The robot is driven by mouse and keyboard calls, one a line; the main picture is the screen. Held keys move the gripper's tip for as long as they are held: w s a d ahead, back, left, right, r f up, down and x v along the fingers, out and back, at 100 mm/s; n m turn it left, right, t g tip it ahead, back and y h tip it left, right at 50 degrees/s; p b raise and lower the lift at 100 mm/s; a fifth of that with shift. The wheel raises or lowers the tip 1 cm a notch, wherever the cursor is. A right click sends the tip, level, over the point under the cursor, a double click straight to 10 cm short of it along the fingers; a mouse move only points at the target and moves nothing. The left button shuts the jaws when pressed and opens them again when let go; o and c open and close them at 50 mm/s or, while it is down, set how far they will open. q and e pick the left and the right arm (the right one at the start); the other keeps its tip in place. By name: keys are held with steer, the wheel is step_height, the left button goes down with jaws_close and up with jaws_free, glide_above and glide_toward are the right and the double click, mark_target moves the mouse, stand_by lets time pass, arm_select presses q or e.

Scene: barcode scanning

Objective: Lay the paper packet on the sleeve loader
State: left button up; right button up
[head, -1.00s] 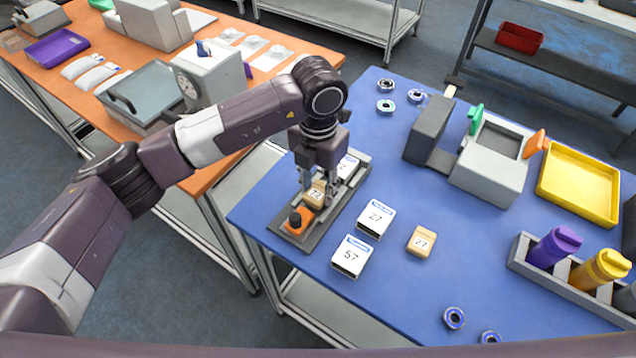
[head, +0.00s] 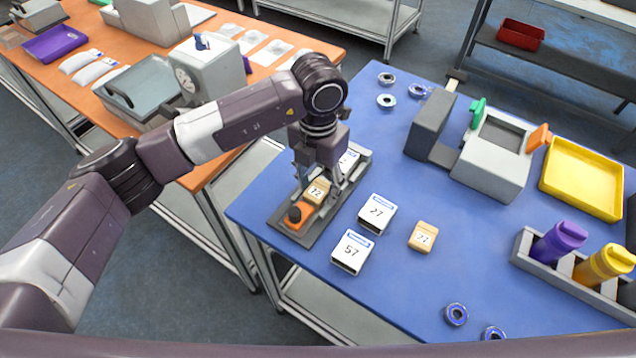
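A tan paper packet (head: 317,191) marked 72 lies on the grey sleeve loader (head: 331,228), next to the loader's orange block with a black knob (head: 296,213). My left gripper (head: 319,186) is pointing down over the loader. Its fingers are spread to either side of the packet and look open, apart from it. A white box (head: 348,160) at the loader's far end is partly hidden behind the gripper. A second tan packet (head: 422,236) lies on the blue table to the right. My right gripper is not in view.
Two white boxes, marked 27 (head: 376,213) and 57 (head: 352,251), lie right of the loader on the blue table (head: 390,300). A grey machine (head: 494,158), a yellow tray (head: 583,178) and a rack with bottles (head: 560,262) stand farther right. Several rolls lie loose.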

mark_target(318, 190)
arm_select(q)
steer(key=shift+r+p, duration=0.5)
steer(key=shift+p, duration=0.05)
step_height(318, 190, up, 12)
steer(key=b, duration=0.3)
steer(key=shift+r+b, duration=0.15)
steer(key=shift+b, duration=0.15)
